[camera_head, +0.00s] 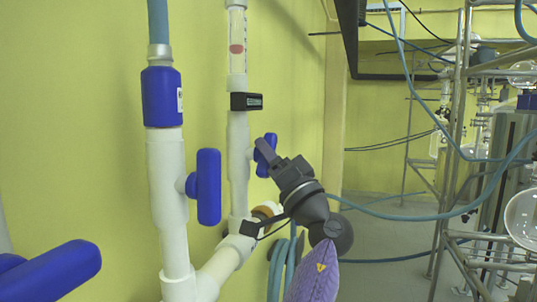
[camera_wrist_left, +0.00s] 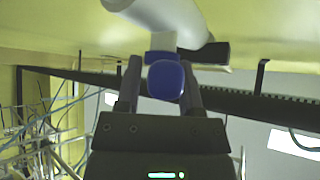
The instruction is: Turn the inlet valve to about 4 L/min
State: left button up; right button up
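A blue valve handle (camera_head: 265,155) sits on the thinner white pipe, below a clear flow tube (camera_head: 237,22) with a red float (camera_head: 237,48). The float's scale is too small to read. My left gripper (camera_head: 265,146) is at this handle and covers part of it. In the left wrist view, the blue handle (camera_wrist_left: 165,82) lies between the two fingers of the gripper (camera_wrist_left: 162,70). A narrow gap shows at the left finger; the right finger is close against or touching the handle. My right gripper is not in view.
A larger blue valve handle (camera_head: 208,187) sticks out from the thicker white pipe (camera_head: 168,205) on the left. Another blue handle (camera_head: 50,272) is at bottom left. Blue hoses (camera_head: 420,216) and a metal frame (camera_head: 457,130) with glassware stand at right. A yellow wall is close behind the pipes.

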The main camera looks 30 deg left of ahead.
pick_arm(q)
grip_shut()
jog(key=m+h+p, duration=0.1)
jog(key=p, duration=0.1)
jog(key=m+t+h+p, duration=0.1)
jog(key=m+p, duration=0.1)
jog(key=m+t+h+p, duration=0.1)
jog(key=m+p, duration=0.1)
jog(key=shift+r, duration=0.35)
jog(key=shift+f+m+t+h, duration=0.15)
jog(key=shift+m+t+h, duration=0.15)
jog(key=shift+f, duration=0.2)
jog(key=shift+o, duration=1.7)
grip_release()
